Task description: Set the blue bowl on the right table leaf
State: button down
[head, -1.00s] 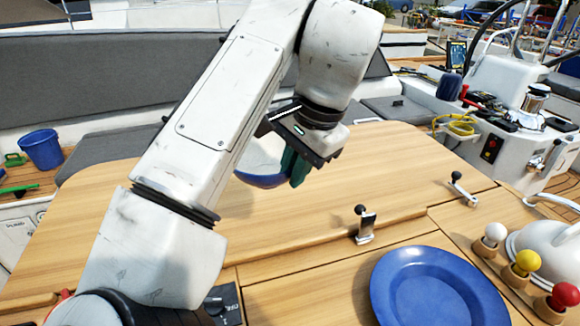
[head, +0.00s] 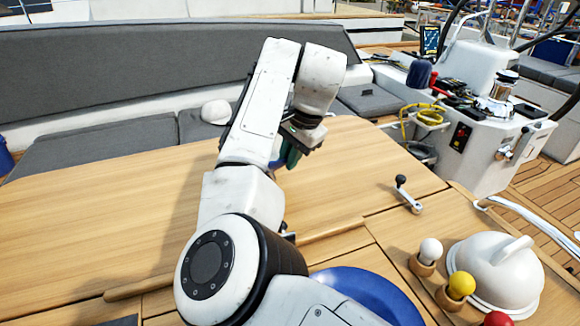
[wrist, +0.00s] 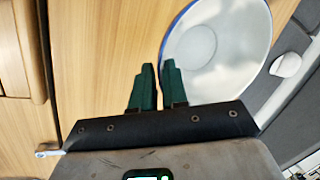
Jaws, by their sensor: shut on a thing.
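My gripper (head: 291,155) has dark green fingers and hangs over the wooden table leaf (head: 130,210) in the head view. In the wrist view my gripper (wrist: 160,68) is shut on the rim of the blue bowl (wrist: 225,50), which has a blue rim and a pale inside. The bowl extends to the right of the fingers there, with bare wood on the left. In the head view my arm hides nearly all of the bowl. I cannot tell its height above the wood.
A blue plate (head: 370,285) lies at the front, partly behind my arm. A white domed cover (head: 500,270) and several coloured-knob handles stand at the front right. A crank handle (head: 408,195) sticks up near the table's right edge. A white cap (head: 216,112) rests on the grey seat.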

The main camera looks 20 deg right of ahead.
jog(key=shift+w+d+f, duration=0.25)
jog(key=shift+w+f, duration=0.25)
jog(key=shift+f, duration=0.2)
jog(key=shift+f+p, duration=0.35)
jog(key=shift+f, duration=1.05)
jog(key=shift+f, duration=0.15)
jog(key=c, duration=1.1)
grip_release()
jog(key=shift+c, duration=0.2)
jog(key=v, duration=1.2)
jog(key=shift+b, duration=0.35)
jog(key=shift+a, duration=0.1)
